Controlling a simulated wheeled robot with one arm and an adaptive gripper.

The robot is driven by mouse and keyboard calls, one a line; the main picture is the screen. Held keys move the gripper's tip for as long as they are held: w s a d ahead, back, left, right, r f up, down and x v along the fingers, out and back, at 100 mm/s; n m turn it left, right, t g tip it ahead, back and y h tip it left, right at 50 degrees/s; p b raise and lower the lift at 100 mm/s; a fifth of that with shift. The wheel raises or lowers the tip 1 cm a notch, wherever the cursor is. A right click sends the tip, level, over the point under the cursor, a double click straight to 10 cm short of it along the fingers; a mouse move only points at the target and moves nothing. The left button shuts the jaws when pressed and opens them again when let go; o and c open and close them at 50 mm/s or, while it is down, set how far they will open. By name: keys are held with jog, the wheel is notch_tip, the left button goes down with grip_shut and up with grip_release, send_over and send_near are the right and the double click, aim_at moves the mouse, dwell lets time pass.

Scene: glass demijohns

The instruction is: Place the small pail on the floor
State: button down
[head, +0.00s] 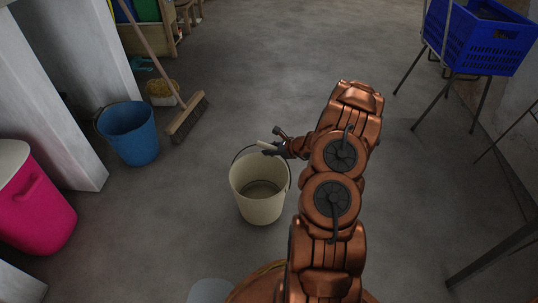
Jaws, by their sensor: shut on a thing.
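A cream pail (258,206) is in the middle of the head view, upright and open at the top, and it looks empty. Its thin wire handle stands up over the rim, with a pale grip at the top. My gripper (268,149) is shut on this handle, just above the far side of the rim. My arm comes in from the lower right of the pail. Whether the pail's base touches the floor (200,235) or hangs a little above it, I cannot tell.
A blue bucket (131,136) and a broom (187,119) are at the upper left. A pink bin (36,215) stands at the left edge. A blue crate (480,38) sits on a thin-legged stand at the upper right. The floor beyond the pail is clear.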

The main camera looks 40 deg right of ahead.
jog(key=shift+w+d, duration=0.25)
jog(key=shift+w, duration=0.2)
jog(key=shift+w+f+b, duration=0.1)
jog(key=shift+f+b, duration=0.8)
jog(key=shift+f, duration=0.8)
jog(key=c, duration=1)
grip_release()
